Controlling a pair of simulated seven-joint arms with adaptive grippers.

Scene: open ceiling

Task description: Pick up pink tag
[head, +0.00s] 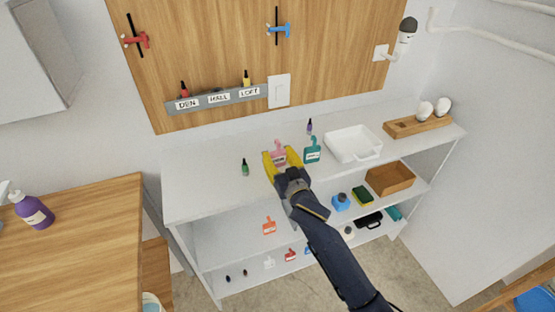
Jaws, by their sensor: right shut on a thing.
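The pink tag (279,147), with a dark printed label, is at the top of the white shelf unit, between the yellow fingers of my right gripper (281,159). The gripper is shut on it. Part of the tag is hidden by the fingers. I cannot tell whether the tag touches the shelf top. A teal tag (312,150) is just to the right of the gripper. My left gripper is not in view.
A green bottle (245,167) stands left of the gripper and a purple one (309,127) behind it. A white tray (352,143) and a wooden holder (418,126) are to the right. The shelf top's left end is clear. A labelled rail (217,98) is on the wooden board behind.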

